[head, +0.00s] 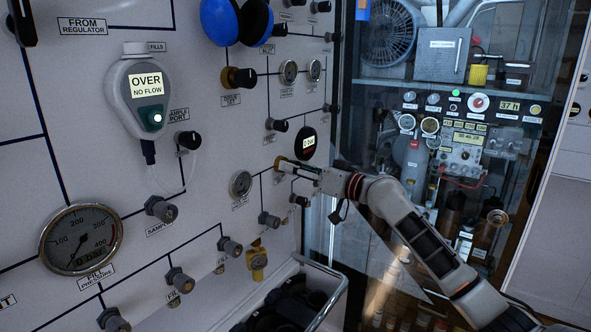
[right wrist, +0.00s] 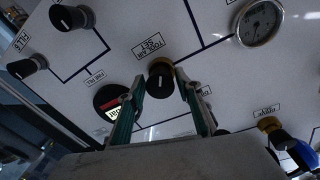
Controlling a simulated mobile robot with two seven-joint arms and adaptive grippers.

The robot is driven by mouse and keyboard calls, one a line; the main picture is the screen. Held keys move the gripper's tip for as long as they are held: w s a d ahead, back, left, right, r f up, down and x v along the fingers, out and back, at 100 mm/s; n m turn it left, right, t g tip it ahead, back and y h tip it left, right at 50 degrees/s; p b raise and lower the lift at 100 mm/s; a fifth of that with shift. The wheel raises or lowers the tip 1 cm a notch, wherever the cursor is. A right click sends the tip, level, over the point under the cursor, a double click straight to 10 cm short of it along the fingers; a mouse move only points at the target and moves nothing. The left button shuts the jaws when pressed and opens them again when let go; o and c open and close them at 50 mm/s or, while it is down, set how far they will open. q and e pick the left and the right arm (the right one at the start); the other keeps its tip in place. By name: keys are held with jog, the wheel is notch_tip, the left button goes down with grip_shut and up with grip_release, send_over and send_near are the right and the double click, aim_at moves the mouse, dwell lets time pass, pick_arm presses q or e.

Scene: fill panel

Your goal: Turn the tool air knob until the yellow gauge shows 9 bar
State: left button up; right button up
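The tool air knob (right wrist: 160,78) is black with a brass collar, under a "TOOL AIR SET" label on the white panel. In the right wrist view my right gripper (right wrist: 160,76) has its two fingers apart, one on each side of the knob; I cannot tell if they touch it. In the head view this gripper (head: 287,166) is at the panel and mostly covers the knob. A round black gauge with a pale yellow display (head: 308,142) is just above it and seems to read 0 bar. The gauge is partly behind a finger in the wrist view (right wrist: 112,102). My left gripper is not seen.
Other black knobs (head: 188,140) and a dial gauge (head: 241,184) are close by on the panel. A fill pressure gauge (head: 81,239) is at lower left, and blue ear defenders (head: 221,21) hang above. A glass cabinet stands right.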

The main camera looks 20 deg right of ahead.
dwell(0.3)
jog(key=v, duration=1.2)
jog(key=shift+f, duration=0.1)
dwell(2.4)
